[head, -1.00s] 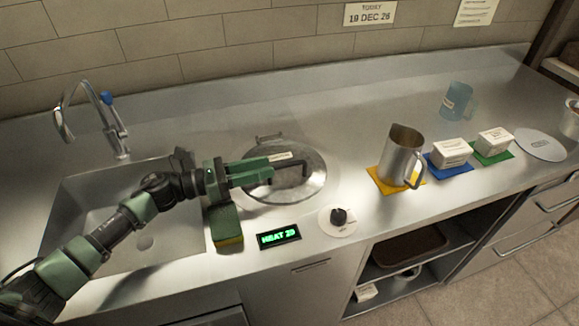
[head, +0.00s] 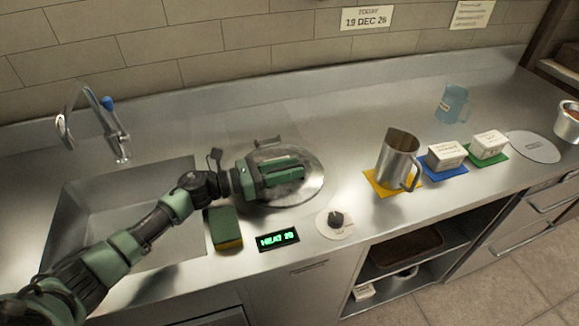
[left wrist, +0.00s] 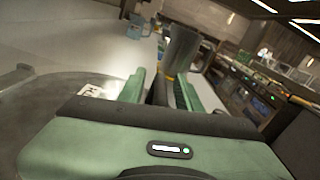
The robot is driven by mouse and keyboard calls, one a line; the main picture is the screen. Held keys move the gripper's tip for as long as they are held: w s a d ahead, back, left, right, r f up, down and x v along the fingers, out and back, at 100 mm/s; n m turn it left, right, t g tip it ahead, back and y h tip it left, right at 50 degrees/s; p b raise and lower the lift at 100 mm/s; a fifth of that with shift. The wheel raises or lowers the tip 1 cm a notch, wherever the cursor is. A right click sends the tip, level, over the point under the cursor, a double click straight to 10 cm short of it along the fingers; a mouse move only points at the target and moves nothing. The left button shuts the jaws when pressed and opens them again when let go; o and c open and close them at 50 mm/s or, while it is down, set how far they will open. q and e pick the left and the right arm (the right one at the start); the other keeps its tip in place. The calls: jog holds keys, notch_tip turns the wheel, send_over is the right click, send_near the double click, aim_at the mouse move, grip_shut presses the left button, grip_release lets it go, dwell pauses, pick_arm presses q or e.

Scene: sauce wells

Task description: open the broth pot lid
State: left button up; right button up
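The broth pot lid (head: 312,186) is a round, shiny metal disc lying flat on the counter, with a small bracket at its back edge. It looks closed. My left gripper (head: 300,168) is over the lid, and its green fingers cover the place of the black handle. In the left wrist view the left gripper's fingers (left wrist: 160,88) are apart with something dark between them, perhaps the handle. I cannot tell whether they grip it. Part of the lid (left wrist: 40,110) shows at the left there. My right gripper is not in view.
A sink (head: 115,225) is at the left, with a green and yellow sponge (head: 225,228) beside it. A heat display (head: 277,239) and knob (head: 336,219) sit in front of the lid. A metal jug (head: 397,160) stands to the right.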

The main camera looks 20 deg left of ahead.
pick_arm(q)
grip_shut()
jog(key=shift+f, duration=0.1)
dwell(1.2)
